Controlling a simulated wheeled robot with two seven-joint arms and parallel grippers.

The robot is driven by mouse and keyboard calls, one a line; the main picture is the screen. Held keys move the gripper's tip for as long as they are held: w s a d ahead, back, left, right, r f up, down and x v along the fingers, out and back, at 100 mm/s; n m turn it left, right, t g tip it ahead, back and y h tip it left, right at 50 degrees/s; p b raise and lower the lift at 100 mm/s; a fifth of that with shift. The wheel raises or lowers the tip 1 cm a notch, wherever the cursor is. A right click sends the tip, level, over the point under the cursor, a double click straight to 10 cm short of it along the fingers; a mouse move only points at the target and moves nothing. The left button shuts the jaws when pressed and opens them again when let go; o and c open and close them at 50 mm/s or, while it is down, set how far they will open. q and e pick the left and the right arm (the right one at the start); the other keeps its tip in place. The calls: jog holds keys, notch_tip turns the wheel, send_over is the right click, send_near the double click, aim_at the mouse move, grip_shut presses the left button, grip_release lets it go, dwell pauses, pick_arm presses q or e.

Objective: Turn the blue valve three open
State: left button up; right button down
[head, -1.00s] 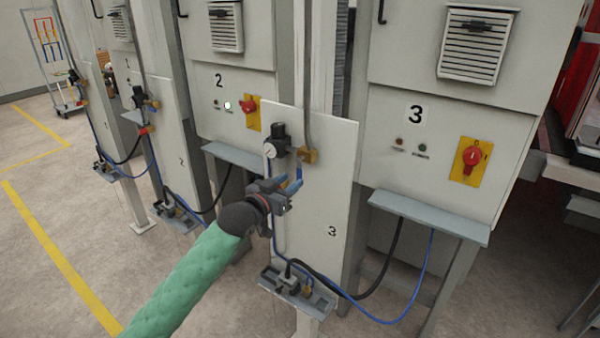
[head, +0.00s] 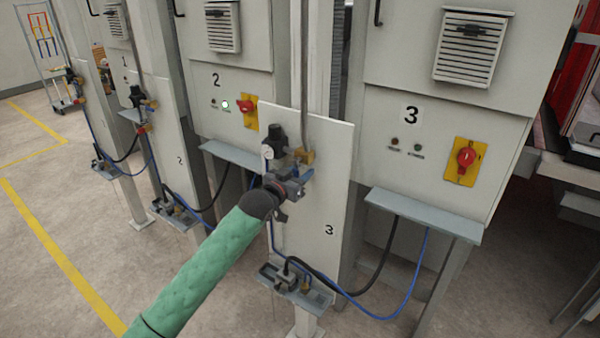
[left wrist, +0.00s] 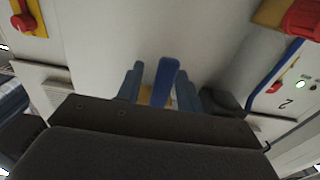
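The blue valve handle (left wrist: 167,78) shows in the left wrist view, between the two blue-grey fingers of my left gripper (left wrist: 160,90). The fingers are apart, with a clear gap on the handle's left. The handle is close to the right finger; I cannot tell if they touch. In the head view my left gripper (head: 296,182) is at the panel marked 3 (head: 325,190), just below the brass fitting (head: 306,157) and pressure gauge. It mostly covers the handle there. My right gripper is not in view.
A black regulator (head: 275,139) sits just above the gripper. A grey ledge (head: 425,215) juts from cabinet 3 at the right, with a red rotary switch (head: 466,157) above. A lower bracket (head: 297,287) carries hoses. Floor at the left is clear.

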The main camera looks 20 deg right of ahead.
pick_arm(q)
grip_shut()
